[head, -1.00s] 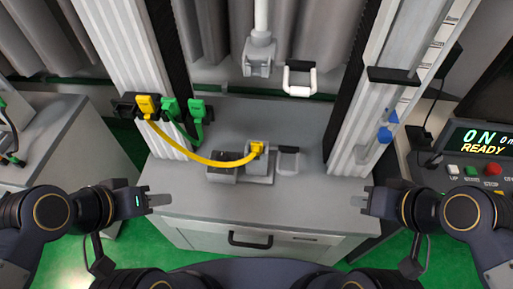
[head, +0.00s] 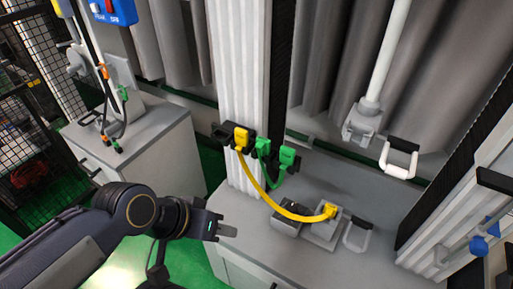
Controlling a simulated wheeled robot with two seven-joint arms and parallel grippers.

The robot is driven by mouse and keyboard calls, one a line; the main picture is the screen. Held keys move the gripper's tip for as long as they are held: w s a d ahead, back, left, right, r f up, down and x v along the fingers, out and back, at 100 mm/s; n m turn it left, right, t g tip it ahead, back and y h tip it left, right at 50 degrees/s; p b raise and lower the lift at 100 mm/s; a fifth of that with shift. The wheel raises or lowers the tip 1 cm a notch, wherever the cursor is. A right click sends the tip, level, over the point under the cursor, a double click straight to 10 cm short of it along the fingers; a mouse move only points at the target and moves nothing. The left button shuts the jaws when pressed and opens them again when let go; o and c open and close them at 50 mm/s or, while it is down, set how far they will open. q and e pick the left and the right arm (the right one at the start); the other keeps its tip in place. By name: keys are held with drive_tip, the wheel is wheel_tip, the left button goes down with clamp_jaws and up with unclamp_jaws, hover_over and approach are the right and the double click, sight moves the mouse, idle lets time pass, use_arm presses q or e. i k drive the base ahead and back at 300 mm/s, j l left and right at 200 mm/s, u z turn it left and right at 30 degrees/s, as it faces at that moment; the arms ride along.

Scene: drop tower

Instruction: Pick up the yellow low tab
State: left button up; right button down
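A yellow cable (head: 268,195) runs from an upper yellow plug (head: 241,139) on the white column down to a lower yellow tab (head: 330,210). The lower tab sits on a grey block fixture (head: 326,233) on the grey bench. My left gripper (head: 227,229) is left of the fixture, over the bench's left edge, and apart from the yellow tab. Nothing shows held in it; its finger gap is too small to judge. My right gripper is out of view.
Two green plugs (head: 263,148) with a green cable are beside the upper yellow plug. A dark block (head: 287,221) and a grey handle (head: 357,234) flank the fixture. A white handle (head: 399,158) and a rod's grey end (head: 363,122) are behind. The front bench top is clear.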

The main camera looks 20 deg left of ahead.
sight(330, 209)
drive_tip(key=k+j+u, duration=0.2)
drive_tip(key=u, duration=0.2)
drive_tip(key=k+j+u, duration=0.2)
drive_tip(key=u, duration=0.25)
